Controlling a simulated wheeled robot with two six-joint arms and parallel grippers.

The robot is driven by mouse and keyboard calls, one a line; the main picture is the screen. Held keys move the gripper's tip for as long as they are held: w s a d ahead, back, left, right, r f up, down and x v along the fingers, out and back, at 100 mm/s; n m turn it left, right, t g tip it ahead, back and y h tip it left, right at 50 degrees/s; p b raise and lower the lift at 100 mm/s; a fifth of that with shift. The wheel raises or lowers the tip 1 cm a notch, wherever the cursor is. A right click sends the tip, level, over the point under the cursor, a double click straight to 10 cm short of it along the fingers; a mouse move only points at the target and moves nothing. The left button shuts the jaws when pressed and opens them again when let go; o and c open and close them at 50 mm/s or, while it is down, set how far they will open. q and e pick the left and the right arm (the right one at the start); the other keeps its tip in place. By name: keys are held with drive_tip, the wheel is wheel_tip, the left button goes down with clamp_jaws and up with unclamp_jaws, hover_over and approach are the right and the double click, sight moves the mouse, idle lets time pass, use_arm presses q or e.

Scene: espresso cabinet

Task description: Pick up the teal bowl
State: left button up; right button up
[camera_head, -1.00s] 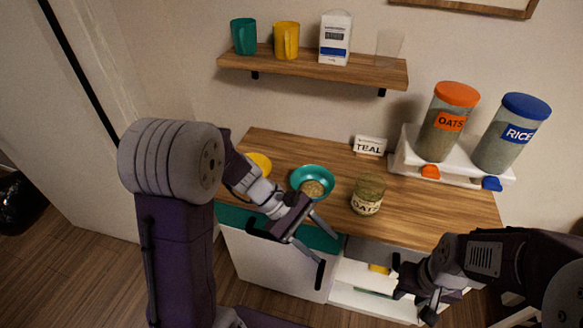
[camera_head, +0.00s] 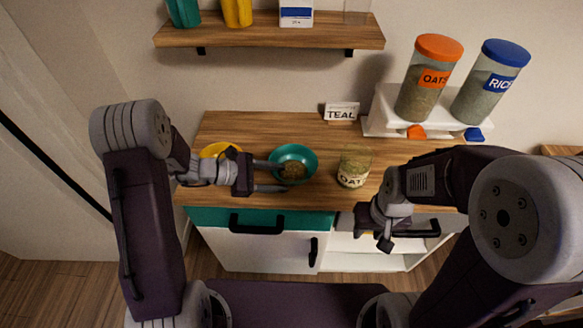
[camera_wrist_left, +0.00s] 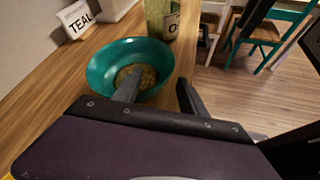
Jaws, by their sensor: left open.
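The teal bowl (camera_head: 308,158) stands upright on the wooden counter, with a brown grainy content inside. It also shows in the left wrist view (camera_wrist_left: 100,72). My left gripper (camera_head: 277,177) is open and empty at the bowl's left front side. In the left wrist view, one finger of the left gripper (camera_wrist_left: 157,88) overlaps the bowl's inside and the other lies outside its right edge; contact cannot be told. My right gripper (camera_head: 376,232) hangs before the counter's front, away from the bowl; its jaw opening is unclear.
An oats jar (camera_head: 353,167) stands right of the bowl, and a yellow bowl (camera_head: 221,150) is partly behind my left arm. A TEAL sign (camera_head: 341,111) stands behind. A white rack (camera_head: 388,109) holds oats and rice containers. A shelf (camera_head: 270,31) hangs above.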

sight(295, 182)
use_arm(q)
drive_tip(key=shift+s+d, duration=0.1)
drive_tip(key=shift+d, duration=0.45)
drive_tip(key=x, duration=0.5)
drive_tip(key=shift+f, duration=0.3)
drive_tip(key=shift+s+a, duration=0.1)
drive_tip(key=shift+s, duration=0.05)
clamp_jaws()
